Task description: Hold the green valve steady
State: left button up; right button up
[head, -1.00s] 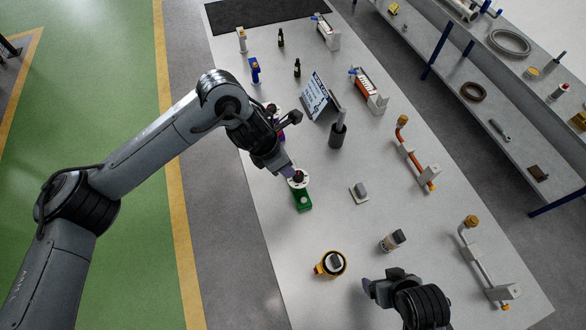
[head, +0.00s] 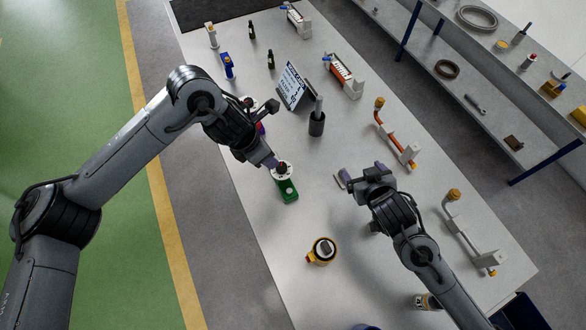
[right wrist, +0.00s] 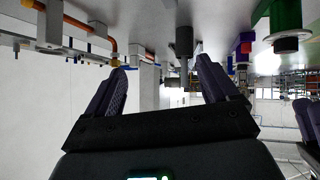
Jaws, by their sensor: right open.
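The green valve (head: 288,190) stands on the table, with a white round flange and a dark knob at its far end. It also shows in the right wrist view (right wrist: 287,18), upside down at the upper right. My left gripper (head: 270,162) is at the flange end of the valve, its fingertips beside the dark knob; whether they close on it I cannot make out. My right gripper (head: 345,180) is open, to the right of the valve and clear of it. Its two purple fingers (right wrist: 160,85) are spread with nothing between them in the right wrist view.
A dark cylinder (head: 317,122) and a sign on a stand (head: 292,86) stand beyond the grippers. A yellow round part (head: 322,251) is nearer. Orange pipework (head: 395,140) and grey pipework (head: 470,230) line the right side. Bare table lies between the valve and my right gripper.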

jog(key=w+a+r+n+t+y, duration=0.1)
jog(key=w+a+n+y, duration=0.15)
jog(key=a, duration=0.65)
jog(key=n+y, duration=0.2)
jog(key=y, duration=0.3)
send_over(286, 177)
jog(key=s+d, duration=0.2)
jog(key=f, duration=0.1)
jog(key=shift+h, duration=0.25)
notch_tip(286, 177, down, 8)
jog(key=shift+s+a, duration=0.1)
jog(key=shift+s, duration=0.05)
jog(key=x, duration=0.5)
jog(key=shift+w+a+r, duration=0.15)
jog(key=shift+w, duration=0.2)
jog(key=shift+x, duration=0.95)
jog(key=shift+s, duration=0.1)
